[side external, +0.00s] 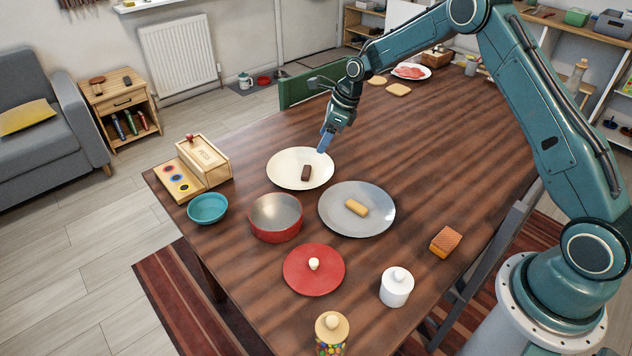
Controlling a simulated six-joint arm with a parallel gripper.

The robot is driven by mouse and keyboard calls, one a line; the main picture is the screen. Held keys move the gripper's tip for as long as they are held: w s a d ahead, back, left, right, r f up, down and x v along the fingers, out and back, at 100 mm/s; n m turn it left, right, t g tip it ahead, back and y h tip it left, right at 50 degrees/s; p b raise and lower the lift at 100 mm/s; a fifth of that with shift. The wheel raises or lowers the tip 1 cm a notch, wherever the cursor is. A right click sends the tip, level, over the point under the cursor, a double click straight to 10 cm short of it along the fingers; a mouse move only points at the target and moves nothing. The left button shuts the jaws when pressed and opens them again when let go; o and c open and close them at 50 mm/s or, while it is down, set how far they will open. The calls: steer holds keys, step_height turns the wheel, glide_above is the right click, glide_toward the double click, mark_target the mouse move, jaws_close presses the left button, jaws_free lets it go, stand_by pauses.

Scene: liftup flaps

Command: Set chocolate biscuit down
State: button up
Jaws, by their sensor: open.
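The chocolate biscuit (306,173) is a small dark brown bar. It lies on the cream plate (284,169), a little right of the plate's middle. My gripper (324,146) is open, above and just right of the biscuit, over the plate's right edge. Its fingers look blue and point downward, and they appear apart from the biscuit. A second, golden-tan biscuit (357,208) lies on the grey plate (372,221) nearer the camera.
A red pot (276,222), its red lid (314,282), a teal bowl (207,208) and a wooden box (203,160) stand near the cream plate. A white jar (396,287) and an orange block (445,242) are toward the front right. The table's right middle is clear.

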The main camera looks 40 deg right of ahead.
steer(key=shift+s+d+r, duration=0.1)
steer(key=shift+r, duration=0.2)
steer(key=shift+r, duration=0.1)
stand_by(0.3)
steer(key=s+a+r+n+t+h, duration=0.1)
steer(key=s+a+r+n, duration=0.1)
steer(key=s+r+n, duration=0.75)
steer(key=s+a+r+n+h, duration=0.15)
steer(key=s+r+n, duration=0.35)
steer(key=r, duration=0.7)
steer(key=s+a+r+n+t, duration=0.1)
steer(key=s+n, duration=1.2)
steer(key=s, duration=1.4)
steer(key=shift+a+r, duration=0.5)
steer(key=shift+a, duration=0.1)
